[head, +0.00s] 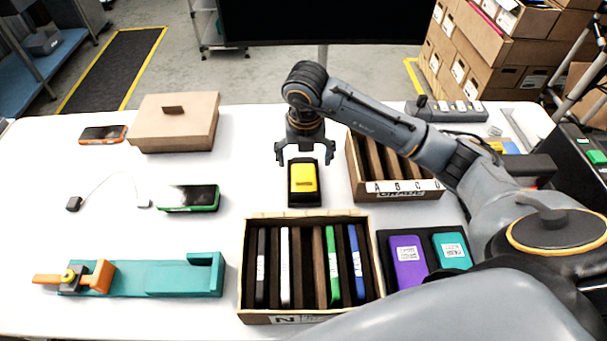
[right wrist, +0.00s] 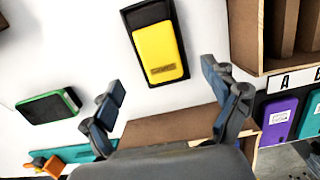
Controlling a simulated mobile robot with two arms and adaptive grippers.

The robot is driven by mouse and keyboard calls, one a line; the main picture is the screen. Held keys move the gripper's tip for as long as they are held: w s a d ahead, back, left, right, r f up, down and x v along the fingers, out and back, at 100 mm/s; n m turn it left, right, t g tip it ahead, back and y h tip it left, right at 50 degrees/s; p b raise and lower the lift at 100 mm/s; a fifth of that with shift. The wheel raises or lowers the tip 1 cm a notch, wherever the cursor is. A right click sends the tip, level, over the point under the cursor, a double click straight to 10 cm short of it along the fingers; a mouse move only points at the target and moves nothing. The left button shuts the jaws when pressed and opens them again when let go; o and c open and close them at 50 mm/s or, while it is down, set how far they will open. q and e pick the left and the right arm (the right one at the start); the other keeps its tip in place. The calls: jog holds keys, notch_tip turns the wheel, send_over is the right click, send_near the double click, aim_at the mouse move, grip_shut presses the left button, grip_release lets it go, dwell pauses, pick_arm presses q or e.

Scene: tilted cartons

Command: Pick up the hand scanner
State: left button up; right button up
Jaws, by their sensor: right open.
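A yellow handheld device (head: 303,178), which I take to be the hand scanner, lies in a shallow black tray (head: 304,204) in the middle of the white table. It also shows in the right wrist view (right wrist: 160,50), with a small dark label at one end. My right gripper (head: 305,160) is open and empty, pointing down above the device's far end in the head view. In the right wrist view its two fingers stand apart, with the device beyond them. I see no contact. My left gripper is not in view.
A slotted carton (head: 250,280) with several upright devices stands in front of the tray. A lettered carton (head: 356,172) is close on the right. A green-edged device (head: 189,198) and a closed box (head: 174,122) lie left. A teal fixture (head: 185,278) sits front left.

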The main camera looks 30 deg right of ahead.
aim_at(304, 174)
jog(key=shift+w+d+f, duration=0.1)
jog(key=shift+f, duration=0.55)
jog(key=shift+w+f, duration=0.1)
jog(key=shift+f, duration=0.2)
jog(key=shift+w+f+p, duration=0.25)
jog(key=shift+f+p, duration=0.7)
jog(key=shift+f, duration=0.25)
notch_tip(304, 174, down, 2)
jog(key=shift+w+d+f, duration=0.1)
jog(key=shift+w+f, duration=0.05)
jog(key=shift+f, duration=0.25)
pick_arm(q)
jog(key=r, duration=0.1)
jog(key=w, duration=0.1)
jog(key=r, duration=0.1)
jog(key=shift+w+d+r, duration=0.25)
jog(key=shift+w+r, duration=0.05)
pick_arm(e)
jog(key=shift+w, duration=0.1)
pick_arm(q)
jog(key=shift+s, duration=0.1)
pick_arm(e)
jog(key=c, duration=1.1)
